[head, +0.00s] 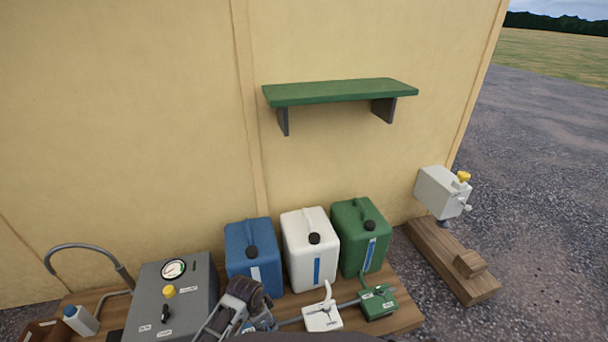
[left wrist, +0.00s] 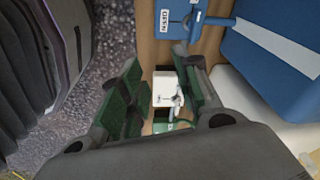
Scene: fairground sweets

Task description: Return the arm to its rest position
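My left gripper (head: 243,303) is at the bottom of the head view, in front of the blue jug. In the left wrist view its two fingers (left wrist: 162,76) stand apart, with a gap between them. The white valve box (left wrist: 165,88) shows through that gap, and I see no grip on it. The blue valve box (left wrist: 174,22) is beyond the fingers at the top, and the green valve box (left wrist: 170,126) is partly hidden by my gripper. My right gripper is in neither view.
A blue jug (head: 252,247), a white jug (head: 309,246) and a green jug (head: 361,236) stand along the wall. A grey gauge box (head: 190,300) is on the left. A green shelf (head: 340,91) is empty. A grey device (head: 438,192) stands on a wooden beam (head: 446,259) at right.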

